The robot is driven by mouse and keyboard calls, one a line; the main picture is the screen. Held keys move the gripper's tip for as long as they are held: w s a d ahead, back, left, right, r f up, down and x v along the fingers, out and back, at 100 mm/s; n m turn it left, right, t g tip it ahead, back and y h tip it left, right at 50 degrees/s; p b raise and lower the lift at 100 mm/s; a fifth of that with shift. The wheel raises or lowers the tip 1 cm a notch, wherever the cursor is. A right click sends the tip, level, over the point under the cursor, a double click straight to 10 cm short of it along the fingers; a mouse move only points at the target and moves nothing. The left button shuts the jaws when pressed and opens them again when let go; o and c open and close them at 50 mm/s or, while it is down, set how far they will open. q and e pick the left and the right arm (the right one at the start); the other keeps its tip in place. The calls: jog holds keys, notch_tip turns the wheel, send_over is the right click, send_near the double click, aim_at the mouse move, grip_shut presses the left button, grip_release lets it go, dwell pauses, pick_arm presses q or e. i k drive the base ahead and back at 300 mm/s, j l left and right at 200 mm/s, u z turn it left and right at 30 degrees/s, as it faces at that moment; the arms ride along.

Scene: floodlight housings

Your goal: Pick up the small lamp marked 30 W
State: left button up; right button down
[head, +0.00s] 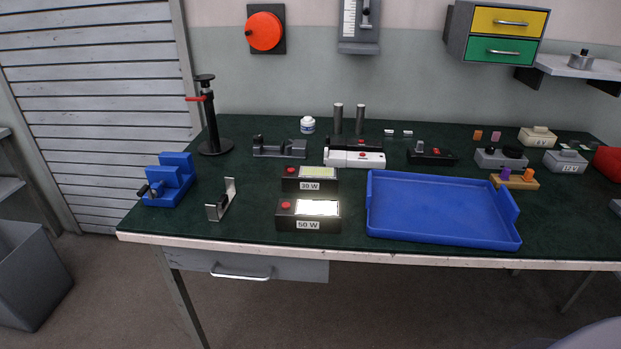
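The small lamp marked 30 W (310,179) lies on the dark green workbench top (255,224), left of centre. It is a dark box with a red button at its left, a pale yellow-green panel and a white label on its front. A larger lamp marked 50 W (308,214) sits directly in front of it, with a red button and a brightly lit white panel. Neither of my grippers shows in the head view.
A blue tray (440,236) stands just right of the lamps. A metal bracket (222,200) and a blue vise (170,181) are to the left. A white device (354,160) and a grey fixture (280,149) lie behind. Bare bench lies between bracket and lamps.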

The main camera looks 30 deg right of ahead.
aim_at(310, 180)
jog(key=i+j, duration=0.2)
jog(key=j, duration=0.15)
jog(key=i+j+z, duration=0.1)
jog(key=j, duration=0.2)
jog(key=i+j, duration=0.25)
jog(key=i+j+z, duration=0.1)
jog(key=j, duration=0.35)
jog(key=i+z, duration=0.1)
jog(key=z, duration=1.15)
